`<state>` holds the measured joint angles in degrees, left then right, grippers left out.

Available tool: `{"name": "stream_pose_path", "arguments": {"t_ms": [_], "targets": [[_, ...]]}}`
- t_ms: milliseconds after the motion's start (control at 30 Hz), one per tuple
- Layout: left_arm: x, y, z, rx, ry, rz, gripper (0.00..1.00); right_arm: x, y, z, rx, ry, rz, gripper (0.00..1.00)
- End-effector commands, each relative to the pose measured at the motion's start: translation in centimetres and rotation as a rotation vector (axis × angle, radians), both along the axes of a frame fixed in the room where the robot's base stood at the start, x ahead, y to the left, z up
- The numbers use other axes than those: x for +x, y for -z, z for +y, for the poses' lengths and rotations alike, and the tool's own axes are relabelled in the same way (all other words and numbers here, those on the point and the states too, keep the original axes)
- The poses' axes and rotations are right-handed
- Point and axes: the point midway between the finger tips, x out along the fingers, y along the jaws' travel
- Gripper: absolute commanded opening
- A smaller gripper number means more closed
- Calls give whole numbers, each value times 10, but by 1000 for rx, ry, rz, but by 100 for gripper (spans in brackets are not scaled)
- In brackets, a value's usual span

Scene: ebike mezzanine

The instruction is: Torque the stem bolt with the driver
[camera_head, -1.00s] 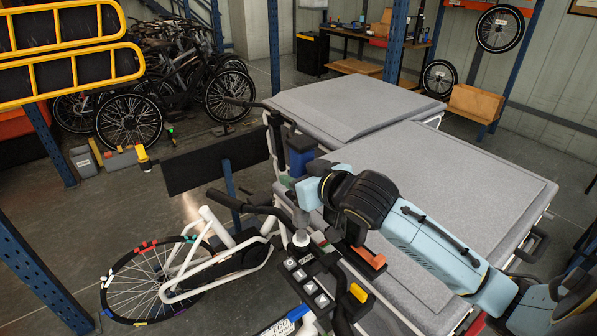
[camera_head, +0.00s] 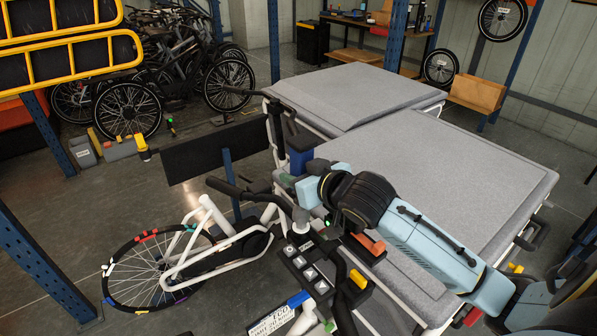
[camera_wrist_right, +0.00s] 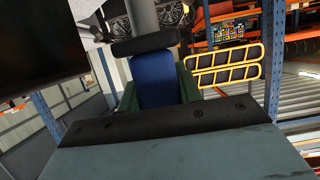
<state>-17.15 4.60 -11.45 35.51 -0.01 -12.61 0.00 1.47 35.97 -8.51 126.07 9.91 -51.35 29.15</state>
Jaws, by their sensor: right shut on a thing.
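My right gripper (camera_head: 296,178) reaches in from the right over the bike's front end, its fingers partly hidden by the wrist. It is shut on the driver, whose blue handle (camera_head: 300,160) with a dark top stands up from the fingers. In the right wrist view the blue handle (camera_wrist_right: 153,80) sits between greenish fingers, with a dark collar and grey shaft beyond it. The white-framed bike (camera_head: 205,258) stands below, left of the grey bench, its stem area (camera_head: 300,222) below and apart from the driver. The stem bolt cannot be made out. My left gripper is not in view.
A grey padded bench (camera_head: 440,170) fills the middle right, with a second grey bench (camera_head: 345,95) behind it. A black panel (camera_head: 205,155) stands behind the bike. A control box with buttons (camera_head: 310,268) is near the handlebar. Blue rack posts (camera_head: 35,265) border the left.

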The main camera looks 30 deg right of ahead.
Motion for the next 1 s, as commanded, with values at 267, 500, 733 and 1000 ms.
{"name": "stream_pose_path", "arguments": {"t_ms": [267,500,733,1000], "targets": [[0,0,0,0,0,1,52,0,-1,0,-1,0,-4,0],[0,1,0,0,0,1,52,0,2,0,-1,0,-4,0],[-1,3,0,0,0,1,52,0,6,0,-1,0,-4,0],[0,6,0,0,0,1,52,0,12,0,-1,0,-5,0]]}}
